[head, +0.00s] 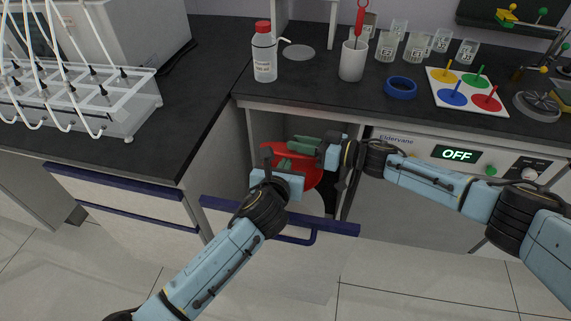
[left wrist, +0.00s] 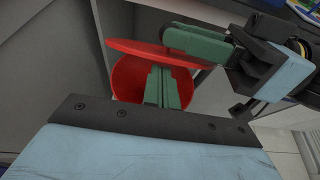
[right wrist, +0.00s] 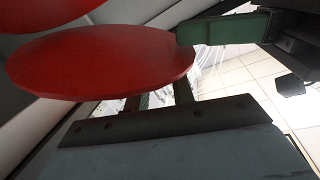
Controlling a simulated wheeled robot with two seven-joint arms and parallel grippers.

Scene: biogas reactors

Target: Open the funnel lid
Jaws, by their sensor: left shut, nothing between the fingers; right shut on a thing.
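The red funnel lid (left wrist: 135,49) is a flat disc, raised at an angle over the red funnel (left wrist: 128,78) in the left wrist view. The lid fills much of the right wrist view (right wrist: 95,65). In the head view, red parts of both show around the grippers, inside the open cabinet bay. My right gripper (head: 304,142) is shut on the lid's edge; its green fingers lie along the disc. My left gripper (head: 285,164) is shut and empty, its fingertips in front of the funnel, below the lid. The grippers partly hide the funnel and lid.
A pulled-out drawer front with a blue edge (head: 335,228) stands below my left gripper. A tube rack (head: 85,95) stands left.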

